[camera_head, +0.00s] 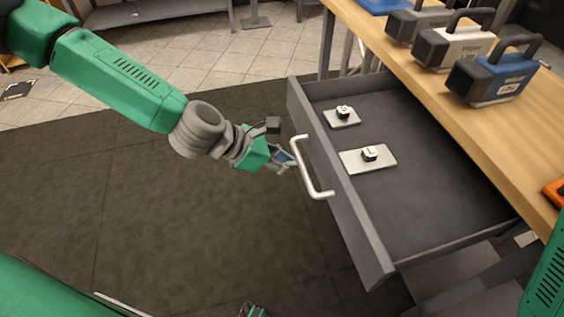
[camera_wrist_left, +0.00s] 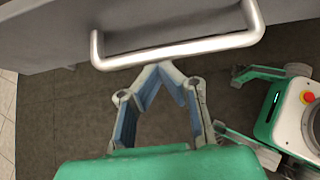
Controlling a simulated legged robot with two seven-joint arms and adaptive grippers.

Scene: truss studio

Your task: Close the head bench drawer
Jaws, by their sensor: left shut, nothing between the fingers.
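The grey bench drawer (camera_head: 430,215) is pulled well out from under the wooden-topped bench, its inside in plain sight. Its silver bar handle (camera_head: 310,168) is on the front panel facing my left arm; it also shows across the top of the left wrist view (camera_wrist_left: 180,50). My left gripper (camera_head: 291,161) is beside the handle, on the outer side of the drawer front. In the wrist view its fingertips (camera_wrist_left: 158,68) meet with nothing between them, just below the handle bar. Whether they touch the bar is unclear.
Two light plates, the farther (camera_head: 342,118) and the nearer (camera_head: 380,162), each carrying a small black-and-white item, lie in the drawer. Several handled cases, including a blue one (camera_head: 490,80), stand on the bench top (camera_head: 450,100). Dark floor matting (camera_head: 150,215) outside the drawer is clear.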

